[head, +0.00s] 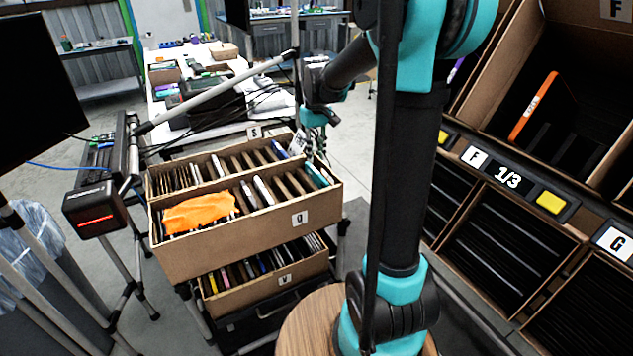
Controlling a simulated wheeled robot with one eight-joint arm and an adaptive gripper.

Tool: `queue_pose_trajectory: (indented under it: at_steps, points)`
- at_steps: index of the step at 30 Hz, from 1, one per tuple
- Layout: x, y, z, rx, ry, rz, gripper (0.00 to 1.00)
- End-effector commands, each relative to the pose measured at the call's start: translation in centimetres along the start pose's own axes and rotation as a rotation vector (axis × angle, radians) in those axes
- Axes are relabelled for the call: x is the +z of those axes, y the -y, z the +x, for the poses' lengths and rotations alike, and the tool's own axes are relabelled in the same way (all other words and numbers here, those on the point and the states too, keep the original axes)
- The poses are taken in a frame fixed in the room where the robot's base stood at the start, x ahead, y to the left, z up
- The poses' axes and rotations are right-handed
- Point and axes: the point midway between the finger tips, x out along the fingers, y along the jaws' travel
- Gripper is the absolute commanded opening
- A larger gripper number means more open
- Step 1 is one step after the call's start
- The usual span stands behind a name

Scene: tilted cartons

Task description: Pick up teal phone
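A teal phone (316,175) stands on edge at the right end of the front carton marked Q (270,236). Its upper edge shows and the rest is hidden inside the carton. My gripper (318,143) hangs above the far right end of the cartons, behind the teal phone in the picture. It looks apart from the phone. Its fingers are small and partly lost against the clutter, so I cannot tell whether they are open.
An orange sheet (199,213) lies over the left of the Q carton, beside other upright phones. Carton S (158,180) stands behind, and carton V (262,296) below. Shelving at right holds an orange-edged phone (533,107). Tripod poles stand at left.

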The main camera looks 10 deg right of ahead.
Motion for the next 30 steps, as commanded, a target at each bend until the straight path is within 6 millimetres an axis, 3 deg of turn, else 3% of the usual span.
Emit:
queue_pose_trajectory:
  at_steps: [8, 18, 26, 30]
  points:
    - [0.1, 0.0, 1.9, 0.000, 0.000, 0.000, 0.23]
    - [0.5, 0.1, 6.0, 0.000, 0.000, 0.000, 0.23]
    - [0.5, 0.1, 6.2, 0.000, 0.000, 0.000, 0.23]
    - [0.5, 0.1, 6.2, 0.000, 0.000, 0.000, 0.08]
